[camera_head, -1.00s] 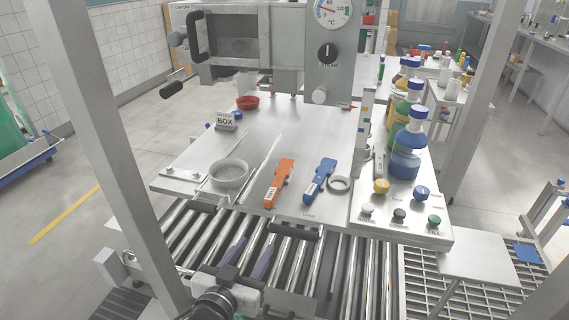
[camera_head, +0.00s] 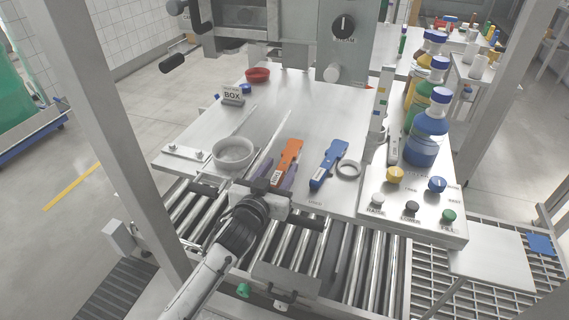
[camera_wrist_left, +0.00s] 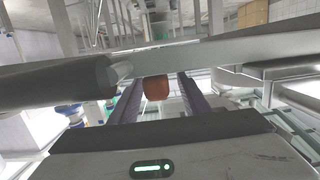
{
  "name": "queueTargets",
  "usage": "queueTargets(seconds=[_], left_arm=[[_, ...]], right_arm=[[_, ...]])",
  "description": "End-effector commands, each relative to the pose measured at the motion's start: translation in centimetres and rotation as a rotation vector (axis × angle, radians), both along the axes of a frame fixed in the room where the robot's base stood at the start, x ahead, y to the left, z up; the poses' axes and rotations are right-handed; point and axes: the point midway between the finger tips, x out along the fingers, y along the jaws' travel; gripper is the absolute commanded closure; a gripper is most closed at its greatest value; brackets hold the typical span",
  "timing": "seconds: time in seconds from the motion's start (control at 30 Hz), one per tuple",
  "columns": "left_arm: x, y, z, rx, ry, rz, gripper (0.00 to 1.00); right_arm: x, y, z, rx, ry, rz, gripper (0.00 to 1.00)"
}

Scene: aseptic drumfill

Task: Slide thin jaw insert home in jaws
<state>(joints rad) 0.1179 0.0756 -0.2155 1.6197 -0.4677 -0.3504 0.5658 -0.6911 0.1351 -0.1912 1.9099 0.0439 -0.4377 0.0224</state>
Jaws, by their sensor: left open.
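An orange tool (camera_head: 290,152) with a white label lies on the steel table near its front edge. A similar blue tool (camera_head: 329,163) lies to its right. I cannot tell which item is the thin jaw insert. My left gripper (camera_head: 279,170) is open at the near end of the orange tool, its dark purple fingers pointing toward it. In the left wrist view an orange-brown rounded end (camera_wrist_left: 157,88) shows between the two fingers, apart from both. Whether the fingers reach beside the tool is unclear. My right gripper is not in view.
A grey bowl (camera_head: 233,152) stands left of the orange tool. A grey ring (camera_head: 348,169) lies right of the blue tool. A button panel (camera_head: 408,222) and tall bottles (camera_head: 428,130) stand at right. Rollers (camera_head: 345,262) run below the table edge. The table's middle is clear.

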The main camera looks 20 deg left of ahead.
Motion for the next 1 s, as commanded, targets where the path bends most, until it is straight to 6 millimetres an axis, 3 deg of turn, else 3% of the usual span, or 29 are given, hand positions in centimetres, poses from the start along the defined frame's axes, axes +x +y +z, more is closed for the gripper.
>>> queueTargets(seconds=[0.13,0.37,0.63,0.87,1.0], left_arm=[[1.2,-0.1,-0.3,-0.001,0.001,-0.001,0.57],[1.3,-0.1,-0.3,-0.002,0.001,-0.002,0.57],[1.3,-0.1,-0.3,-0.002,0.001,-0.001,1.00],[1.3,-0.1,-0.2,-0.002,0.000,-0.002,1.00],[1.3,-0.1,1.2,-0.002,-0.004,-0.002,1.00]], right_arm=[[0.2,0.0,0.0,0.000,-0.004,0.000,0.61],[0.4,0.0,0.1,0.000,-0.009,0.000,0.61],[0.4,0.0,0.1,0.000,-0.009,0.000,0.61],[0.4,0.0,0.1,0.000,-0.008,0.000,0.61],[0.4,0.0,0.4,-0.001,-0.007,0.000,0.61]])
